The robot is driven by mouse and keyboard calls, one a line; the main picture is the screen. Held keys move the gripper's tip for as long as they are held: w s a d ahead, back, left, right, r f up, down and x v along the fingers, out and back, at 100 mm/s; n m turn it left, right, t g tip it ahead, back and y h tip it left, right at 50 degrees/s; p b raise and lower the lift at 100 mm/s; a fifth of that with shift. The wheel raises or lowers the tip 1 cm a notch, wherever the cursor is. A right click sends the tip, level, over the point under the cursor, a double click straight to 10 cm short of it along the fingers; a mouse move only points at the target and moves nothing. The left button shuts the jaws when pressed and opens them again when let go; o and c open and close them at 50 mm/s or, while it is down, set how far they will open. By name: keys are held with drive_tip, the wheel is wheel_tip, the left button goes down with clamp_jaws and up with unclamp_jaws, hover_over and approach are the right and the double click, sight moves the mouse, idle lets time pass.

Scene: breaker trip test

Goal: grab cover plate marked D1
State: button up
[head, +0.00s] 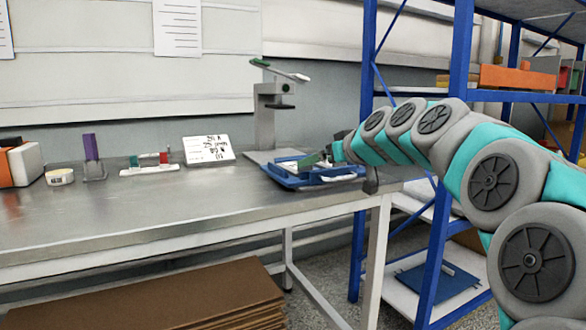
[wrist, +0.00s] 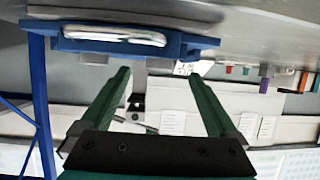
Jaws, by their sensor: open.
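A blue tray (head: 300,184) sits at the right end of the steel workbench, with white pieces (head: 288,165) in it. No D1 mark is readable in either view, so I cannot tell whether one of them is the cover plate. In the wrist view, the blue tray (wrist: 75,44) shows at the top with a white bar (wrist: 120,36) along its side. My gripper (wrist: 158,76) has two green fingers, spread wide with nothing between them. In the head view, my gripper (head: 323,157) is at the tray, partly hiding its contents.
A grey stand (head: 265,118) rises behind the tray. A white card (head: 208,149), a red-and-green fixture (head: 150,162), a purple-topped holder (head: 92,158) and a tape roll (head: 60,177) stand further left. A blue shelf rack (head: 450,170) is at the right. The bench front is clear.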

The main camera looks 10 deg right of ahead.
drive_tip(key=x, duration=0.7)
drive_tip(key=shift+w+f, duration=0.1)
drive_tip(key=shift+w, duration=0.1)
drive_tip(key=c, duration=1)
